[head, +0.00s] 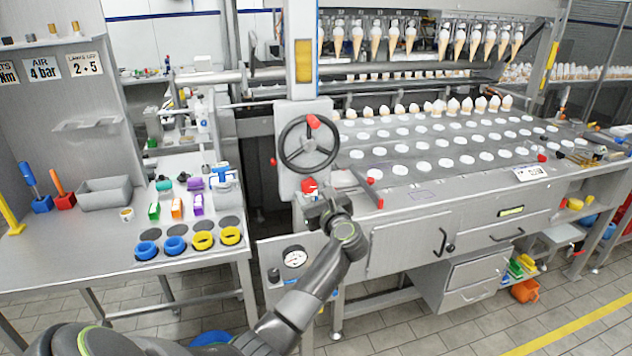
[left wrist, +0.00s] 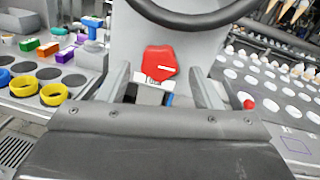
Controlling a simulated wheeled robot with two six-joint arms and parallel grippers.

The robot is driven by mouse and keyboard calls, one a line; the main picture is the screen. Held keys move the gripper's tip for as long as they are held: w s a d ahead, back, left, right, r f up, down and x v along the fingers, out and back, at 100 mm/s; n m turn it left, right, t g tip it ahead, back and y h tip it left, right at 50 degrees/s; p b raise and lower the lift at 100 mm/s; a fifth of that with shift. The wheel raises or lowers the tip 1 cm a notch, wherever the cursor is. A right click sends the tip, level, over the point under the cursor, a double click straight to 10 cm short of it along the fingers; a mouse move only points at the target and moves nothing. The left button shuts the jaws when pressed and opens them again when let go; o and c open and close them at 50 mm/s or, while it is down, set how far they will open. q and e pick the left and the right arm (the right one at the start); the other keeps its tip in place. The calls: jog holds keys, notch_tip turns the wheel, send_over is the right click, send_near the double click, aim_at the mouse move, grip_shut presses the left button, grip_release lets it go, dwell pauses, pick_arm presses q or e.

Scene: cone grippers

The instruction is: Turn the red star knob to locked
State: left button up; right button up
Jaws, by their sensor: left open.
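The red star knob (head: 308,186) sits on the grey machine post below the black handwheel. In the left wrist view the knob (left wrist: 160,62) faces me, with a white line on it running nearly level to the right. A small pale label shows partly just under it. My left gripper (head: 316,200) is at the post, just in front of the knob. In the left wrist view the fingers of my left gripper (left wrist: 160,80) are open, one on each side of the knob, with visible gaps. I cannot tell whether the fingertips reach its depth. My right gripper is not in view.
The black handwheel (head: 308,144) with a red grip is close above the knob. A red-tipped lever (head: 374,190) is to the right. A pressure gauge (head: 294,257) is below. The left bench holds yellow and blue rings (head: 203,240); the conveyor (head: 440,165) carries white discs.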

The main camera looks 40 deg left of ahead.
pick_arm(q)
jog(key=shift+x, duration=0.9)
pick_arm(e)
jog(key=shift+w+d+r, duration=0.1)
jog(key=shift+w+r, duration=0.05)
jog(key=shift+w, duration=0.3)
pick_arm(q)
jog(key=shift+s+d, duration=0.1)
jog(key=shift+s, duration=0.05)
jog(key=shift+c, duration=0.3)
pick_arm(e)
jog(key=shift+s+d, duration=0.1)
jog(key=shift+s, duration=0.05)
pick_arm(q)
jog(key=c, duration=0.9)
